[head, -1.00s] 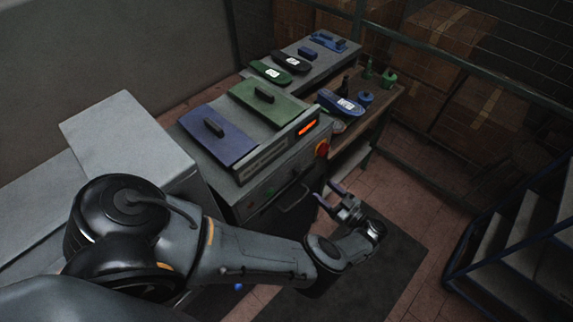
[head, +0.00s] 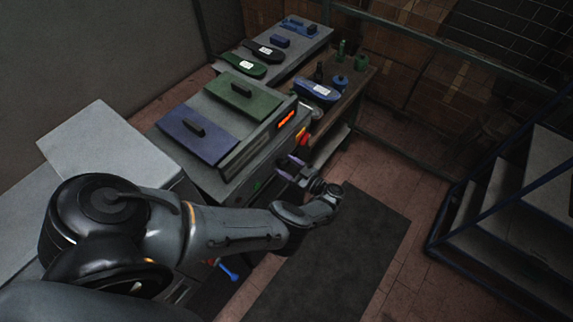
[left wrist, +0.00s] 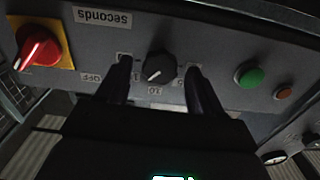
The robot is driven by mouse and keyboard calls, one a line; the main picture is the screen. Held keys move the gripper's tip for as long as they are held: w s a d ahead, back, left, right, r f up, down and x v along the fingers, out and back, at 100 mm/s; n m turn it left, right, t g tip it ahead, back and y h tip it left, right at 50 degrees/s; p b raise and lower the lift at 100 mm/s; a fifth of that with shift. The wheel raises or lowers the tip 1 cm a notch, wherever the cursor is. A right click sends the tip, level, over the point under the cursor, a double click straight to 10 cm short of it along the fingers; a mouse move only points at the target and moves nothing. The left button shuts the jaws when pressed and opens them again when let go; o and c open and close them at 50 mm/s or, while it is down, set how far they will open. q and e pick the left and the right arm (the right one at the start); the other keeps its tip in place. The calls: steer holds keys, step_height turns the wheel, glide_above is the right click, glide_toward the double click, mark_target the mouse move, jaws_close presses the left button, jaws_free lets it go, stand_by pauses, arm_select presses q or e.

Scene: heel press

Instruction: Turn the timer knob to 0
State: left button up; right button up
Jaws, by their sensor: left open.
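The timer knob (left wrist: 159,68) is a black round dial with a pale pointer mark on the grey front panel, seen in the left wrist view. Small labels surround it; one reads OFF and one 10, both upside down. My left gripper (left wrist: 158,66) is open, one finger on each side of the knob with a gap showing to each. In the head view my left gripper (head: 288,168) is at the press front, and it hides the knob there. Contact with the panel cannot be told. My right gripper is not in view.
A red rotary switch on a yellow plate (left wrist: 39,48) and a green button (left wrist: 248,74) flank the knob on the panel. The press (head: 205,175) has a blue pad (head: 190,142) and a green pad (head: 250,103) on top.

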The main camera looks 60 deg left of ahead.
arm_select(q)
steer(key=shift+s+a, duration=0.1)
steer(key=shift+a, duration=0.1)
steer(key=c, duration=1.1)
steer(key=shift+o, duration=0.2)
